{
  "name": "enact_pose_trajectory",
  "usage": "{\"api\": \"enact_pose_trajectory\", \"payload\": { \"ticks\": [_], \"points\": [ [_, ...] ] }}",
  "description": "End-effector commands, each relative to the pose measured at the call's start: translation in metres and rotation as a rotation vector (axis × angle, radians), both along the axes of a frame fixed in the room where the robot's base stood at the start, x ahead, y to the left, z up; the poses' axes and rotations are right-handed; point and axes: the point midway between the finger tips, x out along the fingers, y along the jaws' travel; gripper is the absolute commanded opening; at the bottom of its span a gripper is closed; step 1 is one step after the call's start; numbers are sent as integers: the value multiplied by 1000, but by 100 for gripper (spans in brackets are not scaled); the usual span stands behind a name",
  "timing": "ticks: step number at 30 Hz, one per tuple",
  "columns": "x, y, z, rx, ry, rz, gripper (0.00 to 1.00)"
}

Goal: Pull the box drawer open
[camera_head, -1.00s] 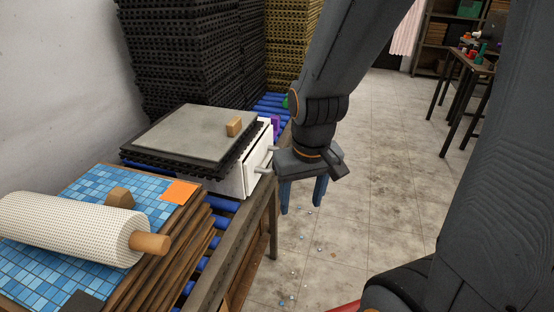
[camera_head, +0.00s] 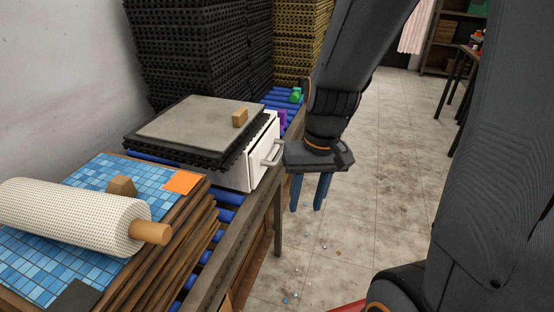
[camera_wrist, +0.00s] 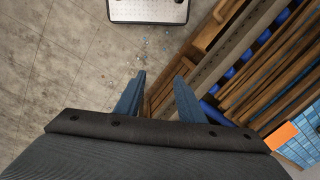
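The white box (camera_head: 236,179) sits on the blue-rollered bench under a grey slab. Its white drawer front (camera_head: 259,152) faces right and looks shut, with a light bar handle (camera_head: 273,154) sticking out. My gripper (camera_head: 308,209) points down just right of the handle in the picture, over the floor beside the bench. Its two blue fingers are apart with nothing between them, and the handle is outside them. In the wrist view my gripper (camera_wrist: 160,74) also shows spread fingers, with floor and bench edge beyond. The box and handle do not show there.
A wooden block (camera_head: 240,118) lies on the grey slab (camera_head: 196,128). A purple item (camera_head: 283,118) and a green item (camera_head: 296,96) are behind the box. A white roller (camera_head: 70,215) lies on blue mosaic sheets at left.

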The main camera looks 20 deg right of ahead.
Motion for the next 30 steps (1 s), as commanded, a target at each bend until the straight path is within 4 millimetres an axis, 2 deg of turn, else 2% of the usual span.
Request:
{"api": "enact_pose_trajectory", "payload": {
  "ticks": [1,3,8,12,17,22,24,27,30],
  "points": [
    [10,-2,-24,50,37,-44,36],
    [21,1,-42,134,81,-94,36],
    [58,9,-72,359,129,-193,36],
    [105,9,-90,580,100,-266,36],
    [170,-9,-101,834,-19,-339,36],
    [235,-50,-102,1053,-221,-392,36],
    [253,-68,-101,1111,-300,-404,36],
    [270,-87,-97,1166,-388,-415,36],
    [278,-97,-95,1191,-434,-419,36]
  ]
}}
